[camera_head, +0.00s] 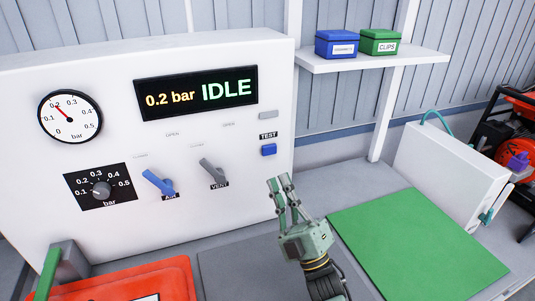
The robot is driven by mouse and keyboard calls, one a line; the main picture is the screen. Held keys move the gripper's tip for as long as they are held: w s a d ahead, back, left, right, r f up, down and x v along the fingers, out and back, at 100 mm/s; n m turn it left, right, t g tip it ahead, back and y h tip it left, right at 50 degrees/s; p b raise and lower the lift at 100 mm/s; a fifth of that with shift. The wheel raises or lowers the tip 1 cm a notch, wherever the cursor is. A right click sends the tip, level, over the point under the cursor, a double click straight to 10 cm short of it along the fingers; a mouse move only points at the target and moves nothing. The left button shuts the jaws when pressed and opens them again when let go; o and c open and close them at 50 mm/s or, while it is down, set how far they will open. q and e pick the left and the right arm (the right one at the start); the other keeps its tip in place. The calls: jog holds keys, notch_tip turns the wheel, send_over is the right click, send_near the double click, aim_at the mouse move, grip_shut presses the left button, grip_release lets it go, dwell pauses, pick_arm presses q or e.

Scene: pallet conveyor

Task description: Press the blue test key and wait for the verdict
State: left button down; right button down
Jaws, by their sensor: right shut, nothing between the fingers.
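The blue test key (268,150) sits on the right side of the white panel (230,220), under the label TEST. The black display (196,92) reads "0.2 bar IDLE". My right gripper (279,184) is shut and empty, pointing up, below the test key and apart from it in the picture. My left gripper does not show clearly; only a green and grey part shows at the lower left.
The panel has a round gauge (70,117), a bar knob (101,190), a blue AIR lever (159,182) and a grey VENT lever (213,171). A red item (130,282) lies at the lower left. A green mat (415,245) lies clear at right. Two boxes stand on a shelf (365,62).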

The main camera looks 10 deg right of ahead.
aim_at(269, 150)
jog(key=w+a+b, duration=0.1)
jog(key=w+b, duration=0.3)
jog(key=w, duration=0.4)
jog(key=shift+w+a+b, duration=0.25)
jog(key=shift+a+b, duration=0.05)
jog(key=shift+r, duration=0.1)
dwell(1.4)
jog(key=shift+w+b, duration=0.4)
